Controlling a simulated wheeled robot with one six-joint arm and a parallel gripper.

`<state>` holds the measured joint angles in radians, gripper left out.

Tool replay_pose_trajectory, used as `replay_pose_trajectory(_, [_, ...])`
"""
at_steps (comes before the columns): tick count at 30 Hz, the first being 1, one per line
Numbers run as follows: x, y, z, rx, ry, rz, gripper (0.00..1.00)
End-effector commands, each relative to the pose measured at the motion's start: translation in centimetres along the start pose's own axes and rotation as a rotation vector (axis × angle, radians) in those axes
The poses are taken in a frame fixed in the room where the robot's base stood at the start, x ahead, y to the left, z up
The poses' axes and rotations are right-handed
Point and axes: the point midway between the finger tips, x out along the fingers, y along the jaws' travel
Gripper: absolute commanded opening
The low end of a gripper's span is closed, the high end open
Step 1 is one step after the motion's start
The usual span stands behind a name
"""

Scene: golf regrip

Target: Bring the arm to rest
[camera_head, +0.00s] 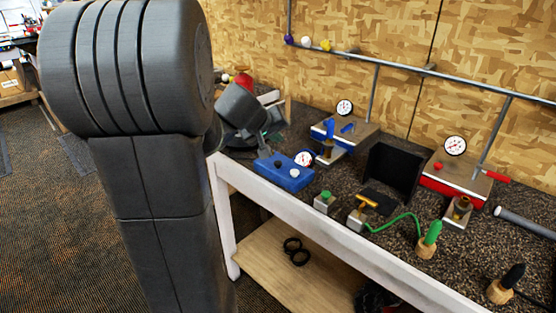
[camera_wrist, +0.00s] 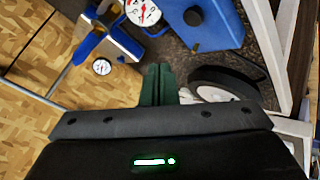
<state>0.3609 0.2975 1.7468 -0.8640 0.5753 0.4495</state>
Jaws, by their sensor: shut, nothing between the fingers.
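My gripper (camera_wrist: 158,84) is shut and empty in the wrist view, its two dark green fingers side by side. It is above the bench (camera_head: 375,250), near a blue box (camera_wrist: 214,30) with a dark knob. In the head view my arm fills the left foreground, bent, with its far end reaching over the bench's left end. The fingertips are not clear there.
A blue-based gauge stand (camera_head: 345,135), a black open box (camera_head: 393,172) and a red-based gauge stand (camera_head: 455,185) stand along the back. A green cable (camera_head: 398,222) runs to a green-handled tool (camera_head: 430,238). A metal rail (camera_head: 420,70) crosses the wall. A wooden shelf (camera_head: 262,265) is below.

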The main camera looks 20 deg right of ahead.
Motion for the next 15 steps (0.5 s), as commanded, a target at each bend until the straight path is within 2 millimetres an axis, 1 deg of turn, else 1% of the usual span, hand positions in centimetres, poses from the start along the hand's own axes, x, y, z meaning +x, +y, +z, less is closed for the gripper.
replay_pose_trajectory(8, [0.3,-0.2,0.2,-0.001,0.000,0.000,0.00])
replay_pose_trajectory(15, [1.7,-1.2,1.2,-0.002,0.000,0.000,0.00])
